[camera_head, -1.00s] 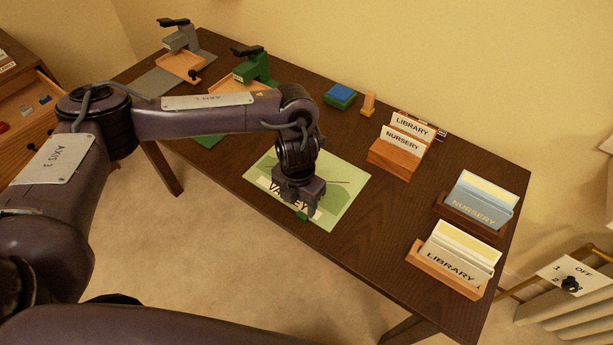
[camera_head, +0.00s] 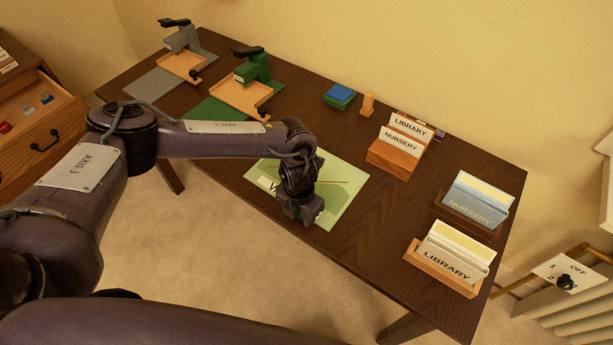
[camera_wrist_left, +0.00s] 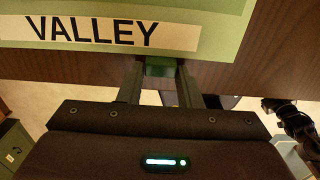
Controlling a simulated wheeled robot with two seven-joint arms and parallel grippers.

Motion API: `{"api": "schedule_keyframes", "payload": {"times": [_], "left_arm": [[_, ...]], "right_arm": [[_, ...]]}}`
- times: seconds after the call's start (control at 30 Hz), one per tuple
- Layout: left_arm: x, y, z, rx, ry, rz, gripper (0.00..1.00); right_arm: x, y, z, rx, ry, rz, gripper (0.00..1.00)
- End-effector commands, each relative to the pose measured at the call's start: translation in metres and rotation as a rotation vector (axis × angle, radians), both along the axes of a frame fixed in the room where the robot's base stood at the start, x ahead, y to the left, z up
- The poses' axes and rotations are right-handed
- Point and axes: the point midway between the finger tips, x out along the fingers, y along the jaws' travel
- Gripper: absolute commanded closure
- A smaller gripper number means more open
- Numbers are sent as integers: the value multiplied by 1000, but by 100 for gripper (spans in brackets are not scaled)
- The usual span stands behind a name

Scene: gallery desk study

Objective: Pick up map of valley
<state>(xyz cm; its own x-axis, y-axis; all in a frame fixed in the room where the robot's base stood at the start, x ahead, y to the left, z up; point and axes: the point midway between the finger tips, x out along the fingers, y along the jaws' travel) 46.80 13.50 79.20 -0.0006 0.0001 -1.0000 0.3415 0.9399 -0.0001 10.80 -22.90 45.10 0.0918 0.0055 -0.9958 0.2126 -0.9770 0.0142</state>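The map of valley is a pale green sheet (camera_head: 346,180) lying flat on the desk near its front edge. Its VALLEY label (camera_wrist_left: 112,32) shows in the left wrist view, with a small dark green tab (camera_wrist_left: 160,67) at the map's near edge. My left gripper (camera_head: 305,218) is over the near edge and covers part of the label. In the wrist view its two fingers (camera_wrist_left: 161,80) stand on either side of the tab; whether they press on it I cannot tell. A dark jointed part at the right of the wrist view seems to be my right arm's end.
On the dark desk (camera_head: 370,235) stand a grey press (camera_head: 181,40), a green press (camera_head: 252,68), a blue-green block stack (camera_head: 340,95), a small wooden stand (camera_head: 367,104) and card holders marked LIBRARY (camera_head: 447,266) and NURSERY (camera_head: 474,211). An open drawer (camera_head: 35,110) is at far left.

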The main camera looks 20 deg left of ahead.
Motion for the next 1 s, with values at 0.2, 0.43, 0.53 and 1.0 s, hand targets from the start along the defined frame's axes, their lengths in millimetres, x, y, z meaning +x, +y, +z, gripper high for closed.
{"api": "schedule_keyframes", "payload": {"times": [0.2,0.43,0.53,1.0], "left_arm": [[0,0,0,0,0,0,98],[1,0,1,-1,-2,1,98],[1,0,4,0,-1,1,98],[3,-1,104,-3,-8,-2,98]], "right_arm": [[0,-1,0,-1,0,0,70],[0,-2,0,-3,0,0,70],[0,-3,-1,-3,0,0,70],[0,-3,-17,-3,0,0,70]]}}
